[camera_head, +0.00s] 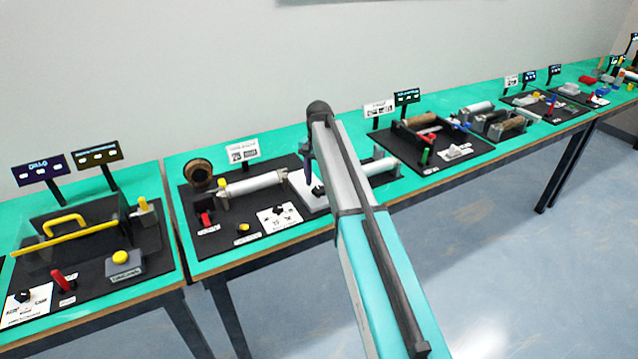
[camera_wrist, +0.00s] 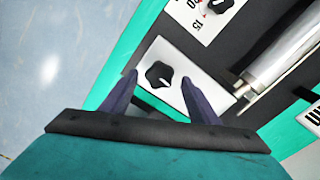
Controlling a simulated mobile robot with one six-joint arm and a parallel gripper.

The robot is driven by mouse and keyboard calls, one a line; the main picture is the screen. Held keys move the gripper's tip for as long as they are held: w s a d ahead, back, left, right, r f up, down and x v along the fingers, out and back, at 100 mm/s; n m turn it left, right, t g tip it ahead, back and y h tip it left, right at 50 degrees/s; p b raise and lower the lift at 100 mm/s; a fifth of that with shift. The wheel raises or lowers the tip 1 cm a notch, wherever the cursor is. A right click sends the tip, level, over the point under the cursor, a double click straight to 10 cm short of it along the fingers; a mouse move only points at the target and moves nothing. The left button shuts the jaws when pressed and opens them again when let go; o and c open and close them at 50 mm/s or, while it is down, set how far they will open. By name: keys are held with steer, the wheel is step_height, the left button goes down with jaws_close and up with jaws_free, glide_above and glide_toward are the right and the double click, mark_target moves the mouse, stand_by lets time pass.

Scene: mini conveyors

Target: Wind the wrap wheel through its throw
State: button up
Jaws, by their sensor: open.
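A black lobed knob (camera_wrist: 159,75) with a white pointer mark, which looks like the wrap wheel, sits on a white plate (camera_wrist: 185,58). In the wrist view, my gripper (camera_wrist: 157,78) is open, with one dark finger on each side of the knob. The fingers look apart from it; I cannot tell how far above the plate their tips are. In the head view, the white plate (camera_head: 311,204) shows beside my arm, with the knob (camera_head: 318,190) partly visible. My arm hides much of this station.
A second black knob (camera_wrist: 222,4) sits on a printed dial card close by. A silver roller (camera_wrist: 285,55) lies right of the plate. In the head view, a station with a yellow handle (camera_head: 66,222) stands at left and more stations at right. Open floor (camera_head: 500,240) lies in front.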

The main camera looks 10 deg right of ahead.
steer(key=shift+f, duration=0.65)
steer(key=c, duration=1)
steer(key=shift+c, duration=0.2)
steer(key=shift+n, duration=0.8)
steer(key=o, duration=1)
steer(key=shift+o, duration=0.2)
steer(key=shift+r, duration=0.15)
